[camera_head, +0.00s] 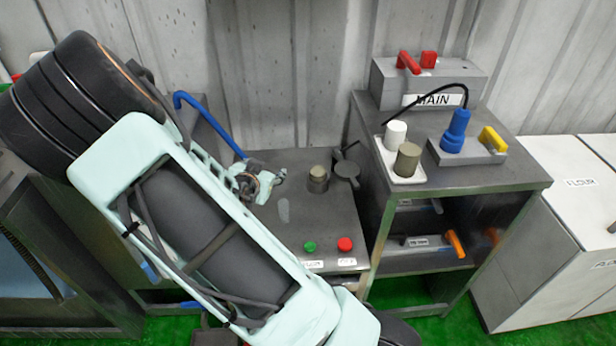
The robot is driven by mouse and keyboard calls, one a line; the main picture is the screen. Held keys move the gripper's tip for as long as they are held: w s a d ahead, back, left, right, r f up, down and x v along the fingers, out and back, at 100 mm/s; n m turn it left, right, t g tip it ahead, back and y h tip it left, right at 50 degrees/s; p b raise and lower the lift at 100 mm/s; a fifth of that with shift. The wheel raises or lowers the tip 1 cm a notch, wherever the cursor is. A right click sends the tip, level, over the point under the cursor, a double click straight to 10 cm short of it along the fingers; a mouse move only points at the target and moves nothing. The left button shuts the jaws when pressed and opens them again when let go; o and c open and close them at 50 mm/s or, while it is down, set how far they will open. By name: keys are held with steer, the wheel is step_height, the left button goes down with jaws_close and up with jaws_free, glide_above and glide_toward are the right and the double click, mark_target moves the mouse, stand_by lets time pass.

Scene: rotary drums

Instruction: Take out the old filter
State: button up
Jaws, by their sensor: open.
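A brownish-grey cylinder (318,179), which looks like the old filter, stands upright on the dark machine top (285,215). A dark round lid-like part with a handle (345,170) is just right of it. A second brownish-grey cylinder (408,160) and a white cylinder (396,134) stand on a white plate (403,179) on the cabinet to the right. I cannot tell for sure which brownish-grey cylinder is the old filter. My arm crosses the left and lower middle of the view and leaves at the bottom edge.
The cabinet (480,173) carries a blue plug (456,131), a yellow part (493,139) and a MAIN box (385,86).

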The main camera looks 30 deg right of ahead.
mark_target(316, 175)
steer(key=s+d+f+h, duration=0.1)
steer(key=d+f, duration=0.1)
steer(key=d, duration=0.1)
steer(key=s+d+f+g+h, duration=0.1)
steer(key=d+f, duration=0.2)
steer(key=d, duration=0.1)
steer(key=s+d+f+h+b, duration=0.1)
steer(key=s+d+f, duration=0.1)
steer(key=d, duration=0.2)
steer(key=shift+d+f+g+h, duration=0.1)
steer(key=shift+f+g+h, duration=0.05)
steer(key=shift+g+h, duration=0.15)
steer(key=shift+x, duration=2.9)
steer(key=shift+c, duration=0.6)
steer(key=c, duration=1.1)
steer(key=shift+r, duration=0.25)
